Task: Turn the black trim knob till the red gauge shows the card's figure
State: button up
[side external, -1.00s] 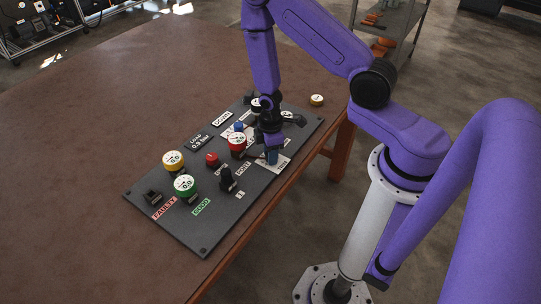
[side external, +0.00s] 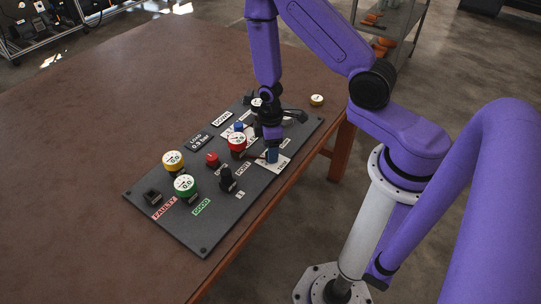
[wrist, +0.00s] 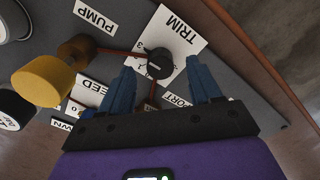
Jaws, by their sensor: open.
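The black trim knob (wrist: 160,64) sits on a white plate marked TRIM (wrist: 181,30) in the wrist view. My gripper (wrist: 162,68) is open, its two blue fingers on either side of the knob, with a visible gap to each; I cannot tell any contact. In the side view my gripper (side external: 272,155) is low over the panel and the knob is hidden by it. The red gauge (side external: 237,140) stands left of my gripper; its reading is too small to make out. The dark card (side external: 199,142) reads LOAD and about 0.9 bar, the digit unclear.
The dark panel (side external: 218,222) lies on the brown table (side external: 80,150). It carries a yellow gauge (side external: 173,160), a green gauge (side external: 185,185), a red button (side external: 212,158) and a black knob (side external: 227,180) near my gripper. The table's left side is clear.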

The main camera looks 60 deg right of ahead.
jog(key=shift+r, duration=2.35)
jog(key=shift+r, duration=0.1)
notch_tip(320, 180, up, 17)
jog(key=shift+r, duration=0.1)
dwell(0.4)
jog(key=s+a+r+n, duration=0.1)
jog(key=s+a, duration=0.2)
jog(key=s, duration=0.6)
jog(key=s+a+r+n, duration=0.2)
jog(key=s+a, duration=0.2)
jog(key=s, duration=0.6)
jog(key=shift+s+a, duration=0.15)
jog(key=shift+s, duration=0.05)
jog(key=shift+r, duration=0.1)
